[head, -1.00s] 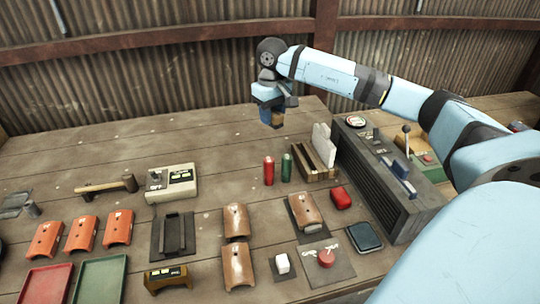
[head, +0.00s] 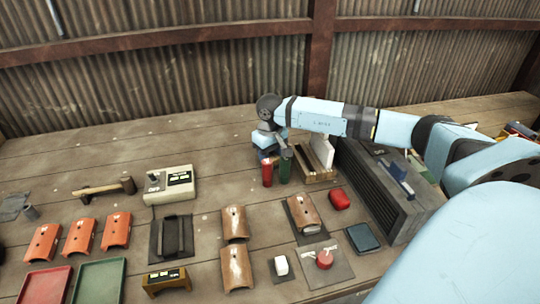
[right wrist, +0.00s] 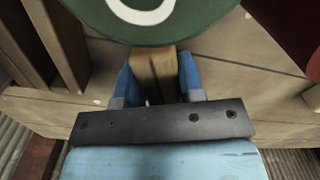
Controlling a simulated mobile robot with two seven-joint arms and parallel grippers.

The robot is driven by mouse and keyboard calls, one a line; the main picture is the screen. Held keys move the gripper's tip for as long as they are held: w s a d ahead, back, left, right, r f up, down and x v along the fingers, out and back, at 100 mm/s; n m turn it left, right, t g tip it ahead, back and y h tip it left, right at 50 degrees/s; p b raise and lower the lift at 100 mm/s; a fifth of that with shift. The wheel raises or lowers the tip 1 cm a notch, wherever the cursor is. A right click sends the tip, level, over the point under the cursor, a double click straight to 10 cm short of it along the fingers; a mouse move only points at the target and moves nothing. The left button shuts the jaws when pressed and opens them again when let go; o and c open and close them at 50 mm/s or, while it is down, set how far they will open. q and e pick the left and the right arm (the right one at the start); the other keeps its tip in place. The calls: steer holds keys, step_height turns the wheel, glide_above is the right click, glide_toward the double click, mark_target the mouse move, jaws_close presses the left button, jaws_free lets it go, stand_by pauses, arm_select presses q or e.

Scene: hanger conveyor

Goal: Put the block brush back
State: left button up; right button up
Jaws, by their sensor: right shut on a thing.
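My right gripper (head: 268,150) is low over the table, behind the red cylinder and the green cylinder in the head view. In the right wrist view its two blue fingers (right wrist: 156,82) are shut on a narrow tan wooden piece, which I take to be the block brush (right wrist: 154,72). Its lower part and any bristles are hidden. The green cylinder (head: 285,167) is very close and its round top covers much of the upper wrist view. My left gripper is not in view.
The red cylinder (head: 267,174) stands beside the green one. A wooden rack (head: 318,176) with a white slab and a dark ribbed machine (head: 380,190) stand to the right.

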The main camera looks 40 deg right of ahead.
steer(key=o, duration=0.8)
steer(key=shift+f, duration=0.1)
step_height(320, 180, up, 12)
steer(key=shift+r, duration=0.2)
steer(key=shift+a+f, duration=0.1)
stand_by(0.4)
